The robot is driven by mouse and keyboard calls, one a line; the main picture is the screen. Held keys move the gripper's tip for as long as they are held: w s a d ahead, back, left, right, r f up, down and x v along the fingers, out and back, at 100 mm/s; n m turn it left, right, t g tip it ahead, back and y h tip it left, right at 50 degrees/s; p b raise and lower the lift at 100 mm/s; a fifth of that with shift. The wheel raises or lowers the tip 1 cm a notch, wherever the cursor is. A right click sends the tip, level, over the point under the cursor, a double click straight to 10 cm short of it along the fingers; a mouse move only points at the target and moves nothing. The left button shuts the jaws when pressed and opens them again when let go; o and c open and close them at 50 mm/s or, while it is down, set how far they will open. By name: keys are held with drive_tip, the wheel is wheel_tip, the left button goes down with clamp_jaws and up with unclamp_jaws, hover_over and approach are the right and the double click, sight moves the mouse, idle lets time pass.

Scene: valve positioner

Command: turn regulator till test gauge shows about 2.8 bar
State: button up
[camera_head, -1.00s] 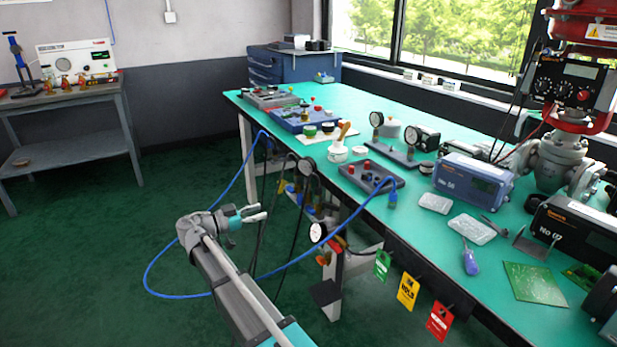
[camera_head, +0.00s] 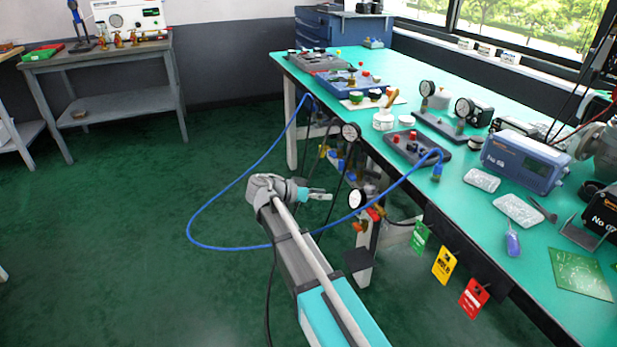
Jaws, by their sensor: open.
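My gripper (camera_head: 323,194) is open and empty beside the bench's front edge, below the tabletop. A white-faced round gauge (camera_head: 356,199) hangs under the bench edge just right of my gripper, apart from it in the picture. Brass and red fittings (camera_head: 359,226) sit below this gauge on the bench leg. A second round gauge (camera_head: 350,132) is higher up, near the table edge. Which gauge is the test gauge, and which fitting is the regulator, I cannot tell. The dial readings are too small to read.
A blue hose (camera_head: 215,246) loops out over the floor and rises to the green bench (camera_head: 470,214). Green, yellow and red tags (camera_head: 445,265) hang from the bench edge. A side table (camera_head: 100,54) stands at the back left. The floor on the left is clear.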

drive_tip(key=s+d+f+n+g+y, duration=0.2)
drive_tip(key=s+d+f+n+y, duration=0.4)
drive_tip(key=s+f, duration=0.25)
drive_tip(key=s+f+n+g+y+p, duration=0.1)
drive_tip(key=s+f+n+y, duration=0.2)
drive_tip(key=s+n+y, duration=0.2)
drive_tip(key=shift+s+a+f+n+y, duration=0.15)
drive_tip(key=shift+s+n+y, duration=0.25)
drive_tip(key=shift+s+y, duration=1.9)
drive_tip(key=shift+s+h, duration=0.65)
drive_tip(key=shift+h, duration=0.05)
drive_tip(key=shift+s, duration=0.1)
